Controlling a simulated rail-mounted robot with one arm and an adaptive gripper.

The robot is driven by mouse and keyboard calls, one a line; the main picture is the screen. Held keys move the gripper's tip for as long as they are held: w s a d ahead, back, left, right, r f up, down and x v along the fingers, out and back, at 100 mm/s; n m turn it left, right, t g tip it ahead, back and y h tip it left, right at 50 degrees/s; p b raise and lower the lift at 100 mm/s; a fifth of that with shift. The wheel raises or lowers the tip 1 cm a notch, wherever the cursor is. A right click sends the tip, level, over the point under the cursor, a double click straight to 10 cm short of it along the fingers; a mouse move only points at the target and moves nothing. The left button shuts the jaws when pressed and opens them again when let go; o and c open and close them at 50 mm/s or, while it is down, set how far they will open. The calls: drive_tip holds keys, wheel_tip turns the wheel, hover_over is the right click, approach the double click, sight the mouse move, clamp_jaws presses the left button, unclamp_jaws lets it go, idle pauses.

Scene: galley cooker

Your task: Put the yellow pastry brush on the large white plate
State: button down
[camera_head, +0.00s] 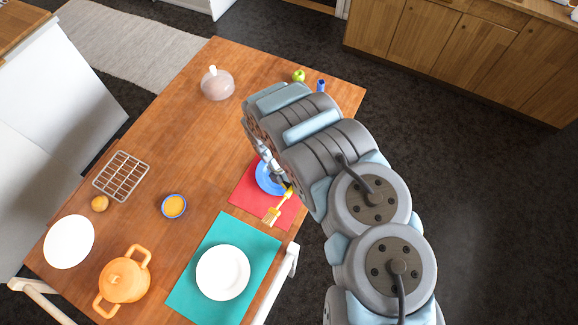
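The yellow pastry brush (273,213) lies over the red mat (247,197), its bristles pointing down-left and its handle end at my gripper. My gripper (286,187) is at the handle's upper end, beside the blue plate (267,178). The arm partly hides the gripper and plate, and I cannot tell whether the fingers are closed on the handle or whether the brush is lifted. One white plate (222,272) lies on the teal mat, and another white plate (69,241) lies at the table's left edge. They look similar in size.
The teal mat (184,291) is at the front. An orange pot (124,281), a blue-rimmed bowl (174,206), a wire rack (121,176) and an orange fruit (100,203) stand left. A lidded glass pot (217,84), green apple (298,75) and blue item (321,86) are at the back. The table's middle is clear.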

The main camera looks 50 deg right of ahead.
drive_tip(key=s+a+r+p, duration=0.2)
drive_tip(key=s+p, duration=0.3)
drive_tip(key=p, duration=0.4)
drive_tip(key=shift+a+r, duration=0.4)
drive_tip(key=shift+a, duration=0.05)
